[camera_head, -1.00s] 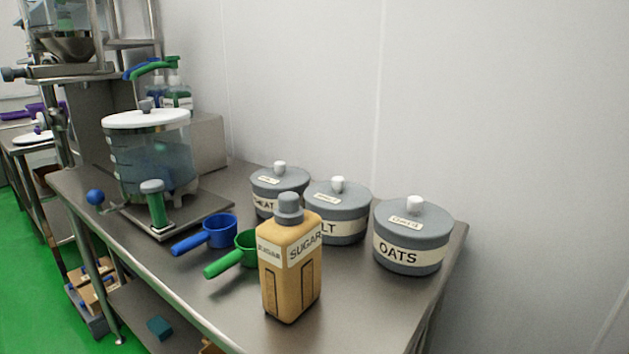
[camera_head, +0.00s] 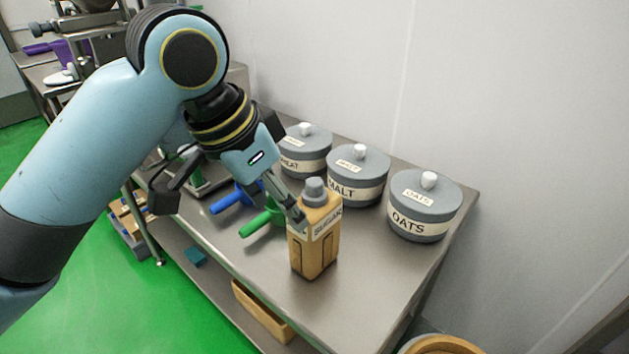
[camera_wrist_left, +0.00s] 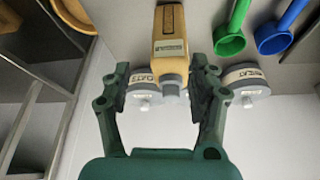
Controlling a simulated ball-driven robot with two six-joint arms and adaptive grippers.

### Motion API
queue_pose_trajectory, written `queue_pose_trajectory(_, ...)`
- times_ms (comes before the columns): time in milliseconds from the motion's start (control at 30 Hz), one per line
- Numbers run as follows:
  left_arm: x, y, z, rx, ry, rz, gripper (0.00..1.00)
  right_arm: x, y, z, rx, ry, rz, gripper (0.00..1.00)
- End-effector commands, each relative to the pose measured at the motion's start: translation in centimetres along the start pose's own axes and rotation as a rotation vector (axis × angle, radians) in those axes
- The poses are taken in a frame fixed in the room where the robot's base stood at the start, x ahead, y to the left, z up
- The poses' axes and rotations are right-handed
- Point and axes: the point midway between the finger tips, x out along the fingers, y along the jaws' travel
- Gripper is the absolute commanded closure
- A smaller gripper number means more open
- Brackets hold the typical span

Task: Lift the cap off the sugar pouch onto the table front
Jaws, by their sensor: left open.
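The sugar pouch (camera_head: 314,250) stands upright on the steel table (camera_head: 365,270), a tan pack with a SUGAR label. Its grey cap (camera_head: 315,190) is on top. My left gripper (camera_head: 297,215) is open, just left of the pouch's upper part in the head view. In the left wrist view the pouch (camera_wrist_left: 169,22) and its cap (camera_wrist_left: 172,80) show between the spread fingers of the gripper (camera_wrist_left: 166,90). I cannot tell whether a finger touches the pouch. My right gripper is not in view.
Grey canisters labelled OATS (camera_head: 424,208), MALT (camera_head: 357,178) and WHEAT (camera_head: 305,150) stand behind the pouch. A green scoop (camera_head: 262,222) and a blue scoop (camera_head: 232,198) lie left of it. The table front near the pouch is clear.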

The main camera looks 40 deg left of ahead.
Motion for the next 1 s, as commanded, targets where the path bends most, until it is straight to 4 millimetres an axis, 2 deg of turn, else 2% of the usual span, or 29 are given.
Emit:
queue_pose_trajectory(33,-1.4,-0.6,-1.9,0.029,0.013,0.005,0.4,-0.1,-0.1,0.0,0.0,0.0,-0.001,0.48)
queue_pose_trajectory(100,-3.0,-1.1,-3.7,0.066,0.016,0.017,0.4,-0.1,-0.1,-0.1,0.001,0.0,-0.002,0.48)
queue_pose_trajectory(233,-5.4,-1.9,-6.0,0.115,0.014,0.033,0.4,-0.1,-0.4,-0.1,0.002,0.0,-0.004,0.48)
queue_pose_trajectory(333,-6.0,-2.1,-6.7,0.132,0.012,0.039,0.4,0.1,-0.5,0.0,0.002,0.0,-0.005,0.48)
queue_pose_trajectory(600,-1.7,-2.0,-6.6,0.135,0.009,0.044,0.4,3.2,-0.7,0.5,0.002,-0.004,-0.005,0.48)
queue_pose_trajectory(833,0.2,-2.0,-6.6,0.135,0.009,0.042,0.4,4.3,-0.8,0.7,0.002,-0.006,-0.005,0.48)
queue_pose_trajectory(900,1.4,-1.9,-6.5,0.134,0.009,0.043,0.4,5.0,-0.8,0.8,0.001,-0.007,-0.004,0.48)
queue_pose_trajectory(1000,2.8,-1.9,-6.3,0.133,0.007,0.044,0.4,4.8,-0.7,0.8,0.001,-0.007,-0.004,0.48)
